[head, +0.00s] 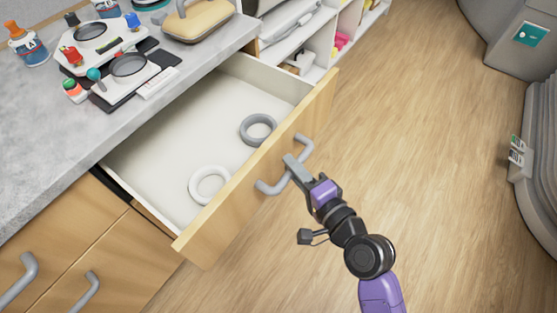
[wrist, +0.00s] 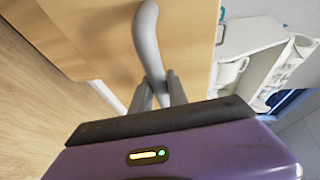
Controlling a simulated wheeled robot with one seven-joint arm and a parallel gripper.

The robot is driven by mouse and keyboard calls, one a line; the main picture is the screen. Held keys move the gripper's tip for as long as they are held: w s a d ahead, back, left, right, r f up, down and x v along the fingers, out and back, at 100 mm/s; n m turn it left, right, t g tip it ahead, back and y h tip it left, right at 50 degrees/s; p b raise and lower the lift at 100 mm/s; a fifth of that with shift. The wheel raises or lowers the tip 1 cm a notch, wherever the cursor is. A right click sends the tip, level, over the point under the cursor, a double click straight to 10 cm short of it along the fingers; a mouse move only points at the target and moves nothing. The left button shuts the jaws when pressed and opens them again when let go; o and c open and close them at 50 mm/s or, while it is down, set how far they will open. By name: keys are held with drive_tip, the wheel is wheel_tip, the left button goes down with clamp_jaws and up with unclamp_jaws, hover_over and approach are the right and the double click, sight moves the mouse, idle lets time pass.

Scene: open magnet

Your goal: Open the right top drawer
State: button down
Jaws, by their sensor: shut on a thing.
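The right top drawer (head: 247,178) has a light wood front and stands well out from the counter. Its white inside shows in the head view, with a grey ring (head: 258,130) and a white ring (head: 210,172) lying in it. The drawer's grey bar handle (head: 269,187) runs along the front. My gripper (head: 293,164) is shut on the middle of this handle. In the wrist view both fingers of my gripper (wrist: 160,88) close around the handle (wrist: 149,40), against the wooden front (wrist: 95,35).
A grey counter (head: 60,150) above holds bottles, trays and a tan-topped case (head: 197,20). Two closed doors or drawers with handles (head: 18,280) are at the lower left. Open shelves (head: 300,35) stand behind the drawer. The wooden floor (head: 430,130) to the right is clear.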

drive_tip(key=shift+s+d+b, duration=0.35)
drive_tip(key=shift+s+d, duration=0.7)
drive_tip(key=shift+d, duration=0.25)
drive_tip(key=c, duration=1.3)
unclamp_jaws()
drive_tip(key=v, duration=0.7)
drive_tip(key=shift+s+d+b, duration=0.15)
drive_tip(key=shift+s+b, duration=0.15)
